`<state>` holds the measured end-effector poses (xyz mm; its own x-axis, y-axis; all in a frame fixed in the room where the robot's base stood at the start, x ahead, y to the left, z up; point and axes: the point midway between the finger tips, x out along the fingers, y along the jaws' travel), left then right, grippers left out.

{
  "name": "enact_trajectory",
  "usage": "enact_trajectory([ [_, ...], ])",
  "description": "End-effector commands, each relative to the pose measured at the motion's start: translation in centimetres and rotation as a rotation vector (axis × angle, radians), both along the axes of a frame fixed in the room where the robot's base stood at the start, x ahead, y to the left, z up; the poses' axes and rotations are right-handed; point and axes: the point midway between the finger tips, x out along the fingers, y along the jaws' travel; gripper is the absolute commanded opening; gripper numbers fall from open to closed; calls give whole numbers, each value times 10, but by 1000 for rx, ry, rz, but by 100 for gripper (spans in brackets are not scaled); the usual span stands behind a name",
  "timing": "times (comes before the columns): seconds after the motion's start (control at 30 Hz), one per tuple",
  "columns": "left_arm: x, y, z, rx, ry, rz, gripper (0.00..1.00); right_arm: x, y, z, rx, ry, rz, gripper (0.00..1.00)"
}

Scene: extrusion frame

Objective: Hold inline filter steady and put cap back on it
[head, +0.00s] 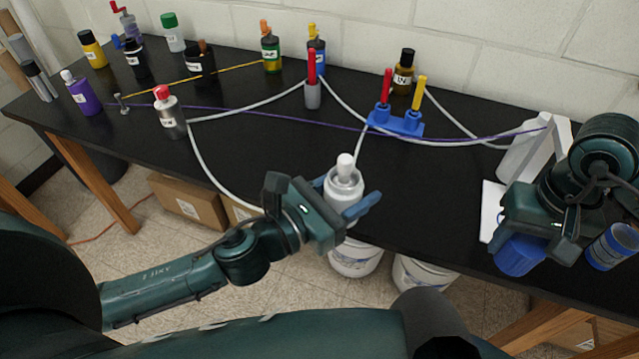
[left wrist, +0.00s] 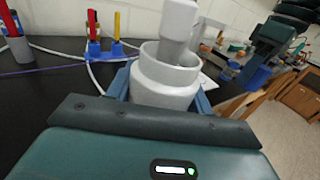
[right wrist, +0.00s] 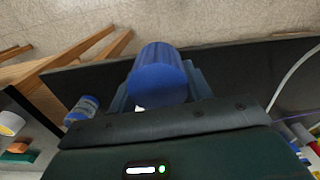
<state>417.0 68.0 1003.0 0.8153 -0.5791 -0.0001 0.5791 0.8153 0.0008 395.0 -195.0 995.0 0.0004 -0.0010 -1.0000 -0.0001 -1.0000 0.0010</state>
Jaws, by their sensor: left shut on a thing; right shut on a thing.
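The inline filter (head: 344,187) is a white-grey cylinder with a narrower white piece standing up from its open top. My left gripper (head: 347,200) is shut around its body near the table's front edge, and the filter looks about upright. It also shows in the left wrist view (left wrist: 165,87), where the rim and inner piece are uncovered. The blue cap (head: 520,254) is held in my right gripper (head: 532,240) at the right, well apart from the filter. In the right wrist view the ribbed blue cap (right wrist: 158,76) sits between the fingers, which partly hide its sides.
A blue rack (head: 396,123) with red and yellow pieces stands behind the filter. A white frame (head: 525,150) stands at the right, near my right arm. A blue-and-white labelled container (head: 612,247) is beside my right gripper. Bottles and loose tubes occupy the back and left.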

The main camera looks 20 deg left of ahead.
Motion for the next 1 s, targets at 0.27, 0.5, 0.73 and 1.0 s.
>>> enact_trajectory([
  [0.27, 3, -17, 2, 0, 0, -82, 11, 0, 0, 0, 0, 0, 0, 28],
  [0.5, 3, -17, 1, -1, 1, -85, 11, 0, 0, 0, 0, 0, 0, 28],
  [0.73, 3, -17, 1, -1, 1, -84, 11, 2, 12, 4, 3, -2, 30, 28],
  [1.0, 3, -17, 1, -1, 1, -84, 11, 8, 94, 36, 3, -7, 257, 28],
])
